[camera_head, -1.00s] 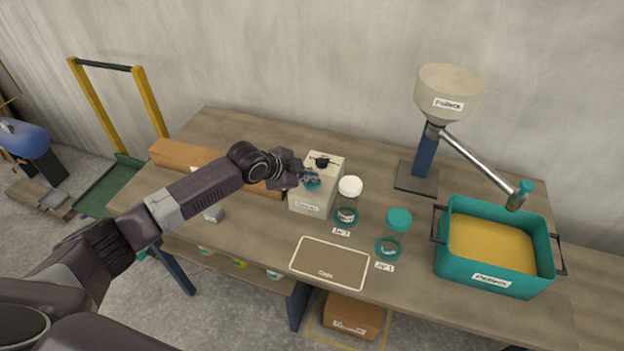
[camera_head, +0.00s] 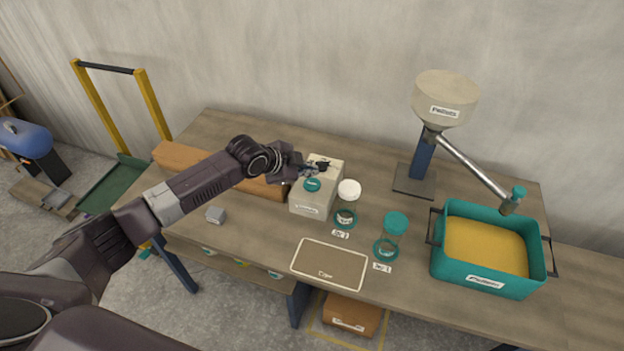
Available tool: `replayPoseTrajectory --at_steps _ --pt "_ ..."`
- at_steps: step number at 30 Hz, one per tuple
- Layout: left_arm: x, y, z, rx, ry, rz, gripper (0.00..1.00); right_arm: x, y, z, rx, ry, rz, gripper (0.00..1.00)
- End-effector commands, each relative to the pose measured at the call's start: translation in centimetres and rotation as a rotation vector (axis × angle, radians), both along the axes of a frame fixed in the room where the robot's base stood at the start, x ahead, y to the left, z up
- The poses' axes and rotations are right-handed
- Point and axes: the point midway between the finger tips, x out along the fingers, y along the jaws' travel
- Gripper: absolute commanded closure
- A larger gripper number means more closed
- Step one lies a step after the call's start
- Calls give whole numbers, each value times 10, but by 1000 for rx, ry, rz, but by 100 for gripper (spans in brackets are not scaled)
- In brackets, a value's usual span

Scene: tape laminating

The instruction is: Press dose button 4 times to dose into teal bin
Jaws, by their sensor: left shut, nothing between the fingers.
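A beige box (camera_head: 309,205) with a label on its front stands near the middle of the table. A round teal button (camera_head: 312,184) sits on its sloped top. My left gripper (camera_head: 314,169) is shut and empty, just above and behind the teal button, over the top of the box; I cannot tell whether it touches the box. The teal bin (camera_head: 481,274) at the right holds a yellow-orange fill. A spout (camera_head: 475,163) runs from the labelled hopper (camera_head: 443,97) down to a teal tip (camera_head: 514,199) over the bin. My right gripper is out of view.
A white-lidded jar (camera_head: 348,190) and a teal-lidded jar (camera_head: 395,223) stand between box and bin. A flat outlined mat (camera_head: 329,264) lies in front. A long brown block (camera_head: 222,172) lies behind my left arm.

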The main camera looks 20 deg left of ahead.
Motion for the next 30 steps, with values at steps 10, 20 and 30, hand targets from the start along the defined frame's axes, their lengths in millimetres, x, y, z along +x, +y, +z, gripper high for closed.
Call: replayPoseTrajectory --at_steps 10,20,30 --pt "0 0 30 0 0 0 100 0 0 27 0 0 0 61" --pt "0 0 28 0 0 0 100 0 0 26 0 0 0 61" --pt "0 0 28 0 0 0 100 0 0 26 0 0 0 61"
